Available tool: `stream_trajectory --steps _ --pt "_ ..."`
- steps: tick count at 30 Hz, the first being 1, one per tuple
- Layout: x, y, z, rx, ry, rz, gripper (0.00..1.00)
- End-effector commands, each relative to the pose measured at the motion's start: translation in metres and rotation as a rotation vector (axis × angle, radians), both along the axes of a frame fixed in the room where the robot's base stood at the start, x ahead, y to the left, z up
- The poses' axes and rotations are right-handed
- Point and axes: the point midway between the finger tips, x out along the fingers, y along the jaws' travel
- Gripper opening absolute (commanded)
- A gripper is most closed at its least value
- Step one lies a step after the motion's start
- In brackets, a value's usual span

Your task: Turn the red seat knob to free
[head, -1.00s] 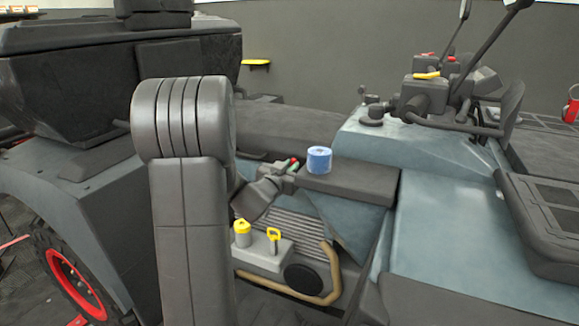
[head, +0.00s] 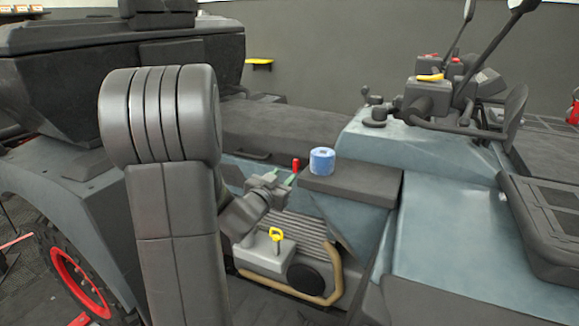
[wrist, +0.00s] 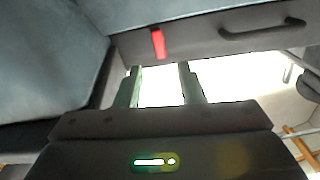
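The red seat knob (head: 295,165) is a small red bar on the side of the vehicle, just below the seat area. In the wrist view the knob (wrist: 158,43) points nearly up and down the picture, slightly tilted. My gripper (head: 284,178) is just below and left of it in the head view. In the wrist view my gripper (wrist: 160,69) has its two greenish fingers spread apart with nothing between them. The knob lies just beyond the fingertips, roughly in line with the gap, apparently not touched.
A blue roll (head: 322,161) stands on a dark ledge (head: 352,184) right of the knob. Below are a yellow-handled part (head: 276,235) on a grey engine block and a tan pipe (head: 331,280). A dark handle (wrist: 262,29) is right of the knob in the wrist view.

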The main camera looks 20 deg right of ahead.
Motion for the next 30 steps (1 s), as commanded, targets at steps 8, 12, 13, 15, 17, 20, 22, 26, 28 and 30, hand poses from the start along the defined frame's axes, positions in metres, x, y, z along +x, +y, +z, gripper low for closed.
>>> stream_trajectory --steps 8,12,13,15,17,20,22,26,28,30 --pt "-0.034 0.041 0.002 0.0 -0.001 0.003 0.35" --pt "-0.042 0.05 0.001 0.001 0.0 0.001 0.35" --pt "-0.043 0.051 0.001 0.001 0.0 0.001 0.35" --pt "-0.045 0.052 0.0 0.001 0.0 0.0 0.35" --pt "-0.045 0.052 0.0 0.001 -0.001 0.0 0.35" --pt "-0.045 0.052 0.0 0.001 -0.001 0.0 0.35" --pt "-0.045 0.052 0.0 0.001 -0.001 0.0 0.35" --pt "-0.043 0.05 0.0 0.002 0.0 -0.001 0.35" --pt "-0.039 0.046 0.0 0.001 -0.001 -0.001 0.35" --pt "-0.034 0.04 0.0 0.0 -0.001 -0.002 0.35"
